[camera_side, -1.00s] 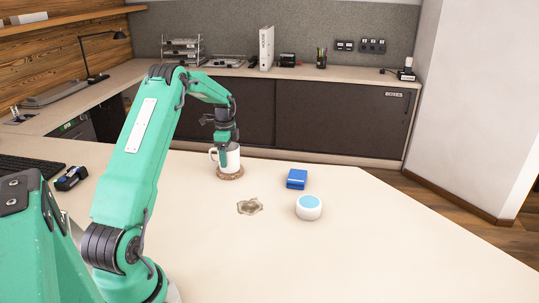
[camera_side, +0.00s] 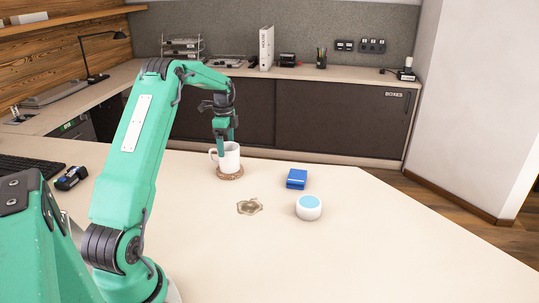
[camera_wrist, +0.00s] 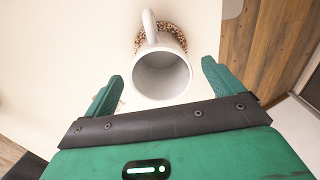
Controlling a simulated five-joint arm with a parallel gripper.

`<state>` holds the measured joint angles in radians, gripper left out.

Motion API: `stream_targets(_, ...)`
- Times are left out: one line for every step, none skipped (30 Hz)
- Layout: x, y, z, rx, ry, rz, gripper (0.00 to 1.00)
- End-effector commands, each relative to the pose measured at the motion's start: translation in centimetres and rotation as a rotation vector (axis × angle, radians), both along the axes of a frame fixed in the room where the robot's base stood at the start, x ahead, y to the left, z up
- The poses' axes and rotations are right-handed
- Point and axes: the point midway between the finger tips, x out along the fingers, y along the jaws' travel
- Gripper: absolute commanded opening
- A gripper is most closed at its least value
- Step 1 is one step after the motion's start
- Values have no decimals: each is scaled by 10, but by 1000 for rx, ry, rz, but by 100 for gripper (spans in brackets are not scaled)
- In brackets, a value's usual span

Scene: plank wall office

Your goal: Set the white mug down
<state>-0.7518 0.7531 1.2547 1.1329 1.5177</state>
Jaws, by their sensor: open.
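The white mug (camera_side: 231,160) stands upright on a round brown coaster (camera_side: 230,177) on the desk, its handle to the left. In the wrist view I look into the empty mug (camera_wrist: 163,76), with the speckled coaster (camera_wrist: 178,35) partly hidden behind it. My gripper (camera_side: 225,150) is just above the mug, its fingers pointing down near the rim. In the wrist view my gripper (camera_wrist: 161,72) is open, with one finger on each side of the mug and gaps between them.
A blue box (camera_side: 297,179) and a white round device with a blue top (camera_side: 309,207) lie to the right. A small brownish hexagonal dish (camera_side: 249,206) lies in front of the coaster. A dark object (camera_side: 71,178) and keyboard (camera_side: 28,169) are at left. The desk's front right is clear.

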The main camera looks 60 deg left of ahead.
Motion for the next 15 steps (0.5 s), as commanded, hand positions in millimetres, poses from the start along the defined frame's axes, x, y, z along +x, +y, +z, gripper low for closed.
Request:
stream_targets(0,0,10,1,-1,0,92)
stream_targets(0,0,15,2,-2,0,92)
stream_targets(0,0,22,2,-2,0,92)
stream_targets(0,0,27,2,-2,0,92)
stream_targets(0,0,31,2,-2,0,92)
stream_targets(0,0,37,1,-1,0,92)
stream_targets(0,0,42,2,-2,0,92)
stream_targets(0,0,46,2,-2,0,92)
stream_targets(0,0,52,1,-1,0,92)
stream_targets(0,0,55,1,-1,0,92)
stream_targets(0,0,58,1,-1,0,92)
stream_targets(0,0,62,1,-1,0,92)
stream_targets(0,0,65,1,-1,0,92)
stream_targets(0,0,67,1,-1,0,92)
stream_targets(0,0,69,0,0,0,92)
